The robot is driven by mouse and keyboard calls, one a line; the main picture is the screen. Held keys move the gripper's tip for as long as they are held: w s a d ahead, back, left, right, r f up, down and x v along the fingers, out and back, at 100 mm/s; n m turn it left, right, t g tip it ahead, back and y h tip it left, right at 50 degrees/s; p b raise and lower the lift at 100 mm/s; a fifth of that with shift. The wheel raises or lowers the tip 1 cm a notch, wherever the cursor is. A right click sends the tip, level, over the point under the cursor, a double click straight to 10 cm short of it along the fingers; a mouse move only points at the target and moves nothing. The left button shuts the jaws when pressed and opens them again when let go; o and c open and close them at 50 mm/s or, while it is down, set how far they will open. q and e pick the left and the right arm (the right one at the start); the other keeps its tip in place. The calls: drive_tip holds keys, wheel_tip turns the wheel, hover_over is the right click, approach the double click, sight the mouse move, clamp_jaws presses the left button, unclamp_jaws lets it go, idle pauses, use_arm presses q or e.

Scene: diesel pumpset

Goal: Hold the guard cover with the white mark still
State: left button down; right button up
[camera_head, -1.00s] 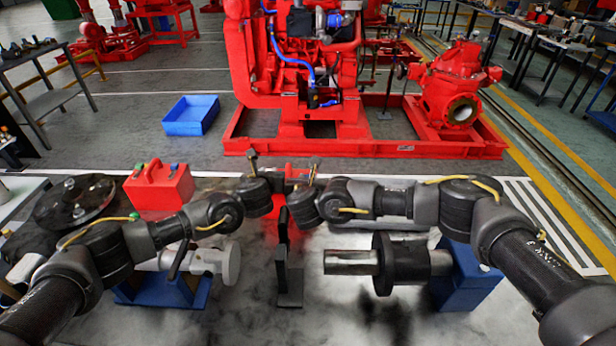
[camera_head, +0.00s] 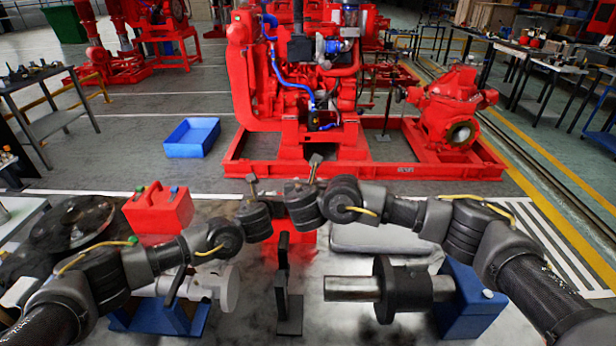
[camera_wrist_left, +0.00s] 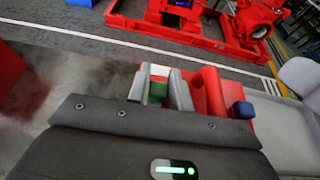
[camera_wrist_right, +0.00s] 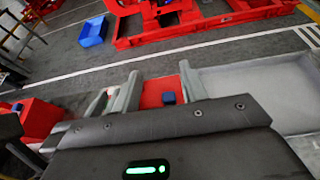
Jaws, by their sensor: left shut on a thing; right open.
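The red guard cover (camera_head: 308,242) stands at the middle of the bench, mostly hidden behind my grippers in the head view. In the left wrist view my left gripper (camera_wrist_left: 160,88) is shut at its green knob, and a white mark (camera_wrist_left: 160,71) shows just beyond the fingers. A blue knob (camera_wrist_left: 241,110) is at the cover's other side. My right gripper (camera_wrist_right: 158,90) is open, and in the right wrist view the red cover and its blue knob (camera_wrist_right: 168,98) show between its spread fingers. Whether the right fingers touch anything cannot be told.
A second red piece (camera_head: 160,213) with green and blue knobs stands left. A black upright bracket (camera_head: 284,285) is in front of the cover. A shaft with a black hub (camera_head: 388,290) on a blue stand (camera_head: 470,300) lies right. A pale tray (camera_head: 385,240) is behind it.

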drive_tip(key=shift+r, duration=1.45)
use_arm(q)
drive_tip(key=c, duration=1.2)
unclamp_jaws()
drive_tip(key=v, duration=1.2)
drive_tip(key=shift+f, duration=0.1)
